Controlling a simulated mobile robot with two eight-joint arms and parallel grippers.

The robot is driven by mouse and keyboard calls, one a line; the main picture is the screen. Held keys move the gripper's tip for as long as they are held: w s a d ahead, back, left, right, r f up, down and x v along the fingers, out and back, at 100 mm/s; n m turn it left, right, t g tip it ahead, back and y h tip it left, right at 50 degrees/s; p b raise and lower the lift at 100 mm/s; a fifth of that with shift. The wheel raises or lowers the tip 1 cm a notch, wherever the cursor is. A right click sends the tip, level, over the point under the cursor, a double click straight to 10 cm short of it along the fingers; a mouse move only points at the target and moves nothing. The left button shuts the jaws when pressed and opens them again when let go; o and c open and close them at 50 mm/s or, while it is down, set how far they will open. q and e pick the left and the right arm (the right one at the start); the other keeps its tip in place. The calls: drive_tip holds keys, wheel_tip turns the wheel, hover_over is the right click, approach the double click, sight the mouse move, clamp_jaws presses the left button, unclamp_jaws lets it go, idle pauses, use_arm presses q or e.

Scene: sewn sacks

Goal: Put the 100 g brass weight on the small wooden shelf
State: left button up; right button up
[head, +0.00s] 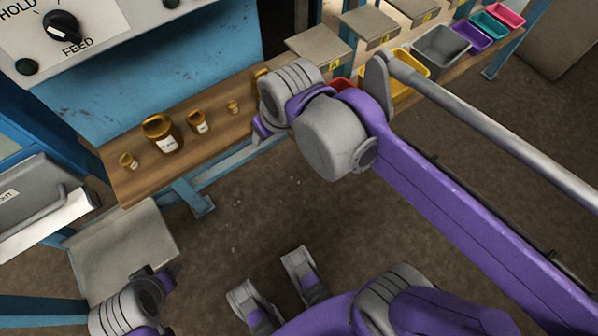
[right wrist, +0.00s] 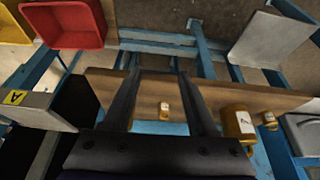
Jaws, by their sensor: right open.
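Several brass weights with pale labels stand on a wooden ledge (head: 185,152): a small one (head: 128,160), a large one (head: 161,134), a medium one (head: 198,122) and a small one (head: 233,106). Another brass piece (head: 260,74) is partly hidden by my right arm. The labels are too small to read, so I cannot tell which is 100 g. My right gripper (head: 263,128) is over the ledge's right part. In the right wrist view its open fingers (right wrist: 165,76) frame a small weight (right wrist: 164,110), not visibly touched. My left gripper (head: 160,281) is low at left; its jaws are unclear.
Grey platforms with yellow tags (head: 318,47) and coloured bins, including a yellow one (head: 408,83) and a grey one (head: 440,52), line the bench at right. A control panel (head: 60,40) rises behind the ledge. A grey plate (head: 122,250) lies below left. Open floor lies in front.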

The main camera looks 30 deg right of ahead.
drive_tip(key=s+d+f, duration=0.1)
drive_tip(key=s+f, duration=0.9)
drive_tip(key=f, duration=0.2)
drive_tip(key=shift+s+d+f+m, duration=0.2)
drive_tip(key=shift+s+d+m, duration=0.15)
drive_tip(key=shift+m, duration=0.05)
idle(1.2)
